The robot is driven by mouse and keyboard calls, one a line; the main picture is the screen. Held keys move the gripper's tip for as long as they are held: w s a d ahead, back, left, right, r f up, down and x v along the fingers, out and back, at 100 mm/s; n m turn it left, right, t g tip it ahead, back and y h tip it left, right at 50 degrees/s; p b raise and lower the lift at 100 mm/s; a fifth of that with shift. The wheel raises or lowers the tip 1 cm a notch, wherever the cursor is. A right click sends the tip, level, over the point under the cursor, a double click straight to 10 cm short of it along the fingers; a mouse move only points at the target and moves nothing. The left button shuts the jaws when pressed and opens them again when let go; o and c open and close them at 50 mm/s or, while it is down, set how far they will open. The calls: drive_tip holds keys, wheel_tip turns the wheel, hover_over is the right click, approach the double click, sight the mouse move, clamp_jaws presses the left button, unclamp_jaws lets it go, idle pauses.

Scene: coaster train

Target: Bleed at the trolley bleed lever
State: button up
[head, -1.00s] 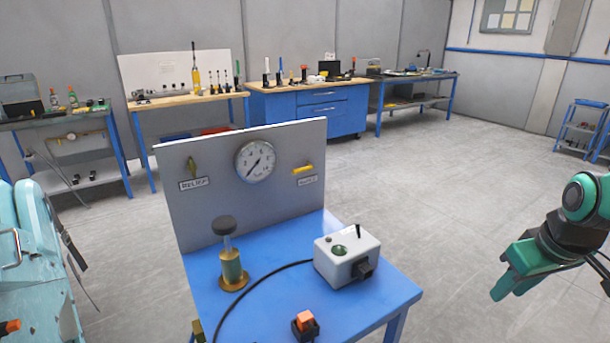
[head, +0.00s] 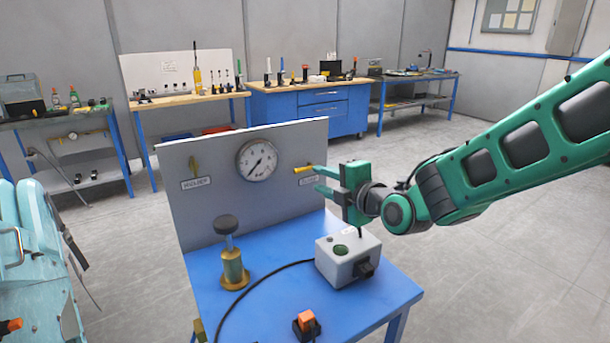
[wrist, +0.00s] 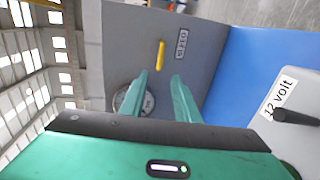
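The bleed lever is a short yellow handle (head: 303,169) on the right part of the grey upright panel (head: 222,205) of the blue trolley. Its small label (head: 308,181) sits just below it, hard to read. My gripper (head: 316,180) is at the panel's right side, close to the lever, with its fingers pointing at the panel. In the wrist view, the yellow lever (wrist: 160,55) shows just beyond the two fingertips (wrist: 159,76), roughly in line with the gap between them. The fingers are apart with nothing between them. I cannot tell the exact distance to the lever.
On the blue trolley top (head: 290,247) stand a brass plunger (head: 232,265), a white 12 volt box (head: 345,258) just below my gripper, a black cable and an orange switch (head: 306,321).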

sight(301, 171)
drive_tip(key=x, duration=0.9)
drive_tip(key=shift+w+a+f, duration=0.1)
drive_tip(key=shift+w+f, duration=0.05)
drive_tip(key=shift+w, duration=0.15)
clamp_jaws()
